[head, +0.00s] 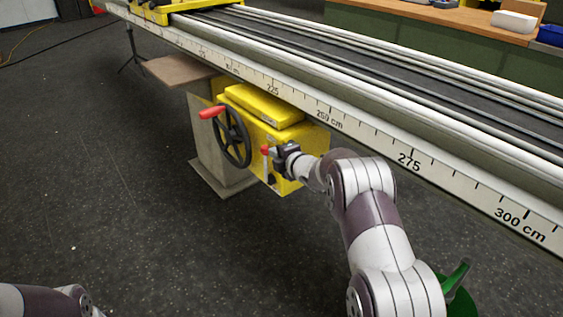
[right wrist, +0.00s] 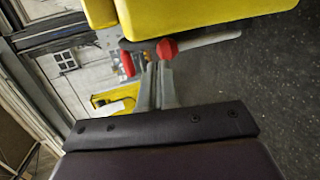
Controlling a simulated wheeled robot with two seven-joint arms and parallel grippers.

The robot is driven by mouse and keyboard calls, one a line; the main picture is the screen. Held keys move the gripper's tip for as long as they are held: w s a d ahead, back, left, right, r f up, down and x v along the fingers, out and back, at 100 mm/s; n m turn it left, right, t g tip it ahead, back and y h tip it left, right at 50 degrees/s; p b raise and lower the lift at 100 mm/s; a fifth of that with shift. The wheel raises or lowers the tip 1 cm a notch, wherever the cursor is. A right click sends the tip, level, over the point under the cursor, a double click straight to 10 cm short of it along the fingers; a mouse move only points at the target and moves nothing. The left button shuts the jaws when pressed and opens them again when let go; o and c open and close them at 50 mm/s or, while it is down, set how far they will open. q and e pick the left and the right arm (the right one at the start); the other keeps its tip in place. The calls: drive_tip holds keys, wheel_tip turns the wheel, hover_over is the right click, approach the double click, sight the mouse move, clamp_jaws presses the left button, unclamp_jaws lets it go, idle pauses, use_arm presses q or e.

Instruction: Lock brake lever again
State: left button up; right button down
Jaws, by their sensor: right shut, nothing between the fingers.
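The brake lever, with a red knob (head: 265,150) and a pale rod, is on the front of a yellow housing (head: 255,140) under the long rail. My right gripper (head: 277,158) is at the lever, just right of the knob in the head view. In the right wrist view the shut fingers (right wrist: 157,72) end close below a red knob (right wrist: 167,49), with a pale rod (right wrist: 210,39) running right. They hold nothing. Whether they touch the lever I cannot tell. My left gripper is out of view; only part of that arm shows at the bottom left.
A black handwheel (head: 233,137) with a red handle (head: 211,112) stands left of the lever. The scaled rail (head: 400,155) runs above my right arm. A brown board (head: 180,71) juts out at the left. A green object (head: 459,290) lies beside my right arm. Dark floor at left is clear.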

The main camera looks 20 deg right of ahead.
drive_tip(key=r+p+v, duration=0.1)
drive_tip(key=p+v, duration=0.1)
drive_tip(key=v, duration=0.8)
drive_tip(key=s+d+f+m+g+h, duration=0.35)
drive_tip(key=s+f+m+g, duration=0.45)
drive_tip(key=s+m, duration=0.45)
drive_tip(key=s+a+m+g, duration=0.3)
drive_tip(key=s+a+m, duration=0.1)
drive_tip(key=s, duration=0.5)
drive_tip(key=s+a+m+g, duration=0.3)
drive_tip(key=s+a+m, duration=0.2)
drive_tip(key=s, duration=0.5)
wheel_tip(320, 180, up, 34)
drive_tip(key=s+a+p, duration=0.1)
drive_tip(key=a+p, duration=0.1)
drive_tip(key=p, duration=3.1)
drive_tip(key=shift+a+n+t+y+p, duration=0.3)
drive_tip(key=shift+a+n+t+y, duration=0.05)
drive_tip(key=shift+n+t, duration=0.1)
drive_tip(key=shift+r, duration=0.15)
